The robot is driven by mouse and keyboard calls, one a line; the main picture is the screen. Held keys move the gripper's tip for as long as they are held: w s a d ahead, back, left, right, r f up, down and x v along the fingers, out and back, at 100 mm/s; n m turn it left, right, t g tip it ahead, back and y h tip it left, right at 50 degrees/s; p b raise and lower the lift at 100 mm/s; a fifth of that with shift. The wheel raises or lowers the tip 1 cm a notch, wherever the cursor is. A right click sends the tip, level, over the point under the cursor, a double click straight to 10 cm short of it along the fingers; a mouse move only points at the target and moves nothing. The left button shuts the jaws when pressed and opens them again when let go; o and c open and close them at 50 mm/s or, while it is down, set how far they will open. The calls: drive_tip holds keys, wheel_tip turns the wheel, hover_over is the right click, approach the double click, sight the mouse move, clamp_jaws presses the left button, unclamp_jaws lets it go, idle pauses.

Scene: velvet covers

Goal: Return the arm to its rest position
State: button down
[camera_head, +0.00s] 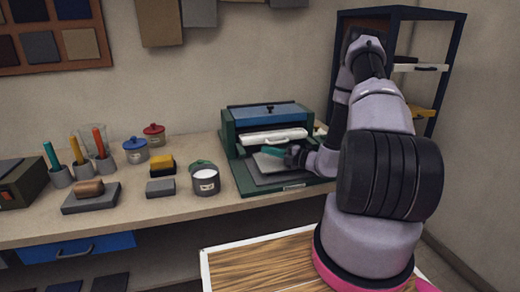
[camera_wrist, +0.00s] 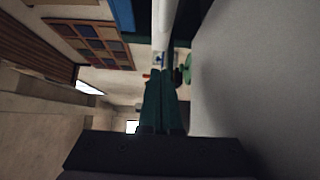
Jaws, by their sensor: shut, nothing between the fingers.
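My arm (camera_head: 385,115) rises at the right of the head view and bends down toward the bench. My gripper (camera_head: 274,152) is at the green press, low over its grey bed plate (camera_head: 268,178) and just in front of the white roller (camera_head: 274,137). Its teal fingers are shut and empty. In the wrist view the fingers of my gripper (camera_wrist: 158,75) lie together, with the white roller (camera_wrist: 164,22) beyond their tips. I cannot tell whether the fingers touch the press.
The green press (camera_head: 234,118) stands around my gripper. A dark shelf rack (camera_head: 462,45) stands close behind my arm. A candle jar (camera_head: 205,181), a grey block (camera_head: 160,187) and a yellow-black block (camera_head: 162,165) sit left of the press. A wood-topped surface (camera_head: 260,265) lies in front.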

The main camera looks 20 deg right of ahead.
drive_tip(key=v, duration=0.6)
drive_tip(key=shift+s+d+r, duration=0.1)
drive_tip(key=shift+s, duration=0.25)
drive_tip(key=s+a+r+n+g, duration=0.4)
drive_tip(key=r+n, duration=0.3)
drive_tip(key=n, duration=0.1)
drive_tip(key=s+a+r+n+g+h, duration=0.1)
drive_tip(key=s+a+r+n+g, duration=0.25)
drive_tip(key=r+n, duration=0.35)
drive_tip(key=s+a+r+n+g, duration=0.3)
drive_tip(key=a+r+n+g, duration=0.15)
drive_tip(key=r+n, duration=0.3)
drive_tip(key=s+d+r+n+t+h, duration=0.2)
drive_tip(key=s+r+n+t+h, duration=0.1)
drive_tip(key=s+r+n+h, duration=0.2)
drive_tip(key=s+d+r+n+t+h, duration=0.2)
drive_tip(key=s+r+n+t+h, duration=0.1)
drive_tip(key=s+r+n, duration=0.6)
drive_tip(key=r+n+h, duration=0.1)
drive_tip(key=n, duration=0.3)
drive_tip(key=shift+h, duration=0.4)
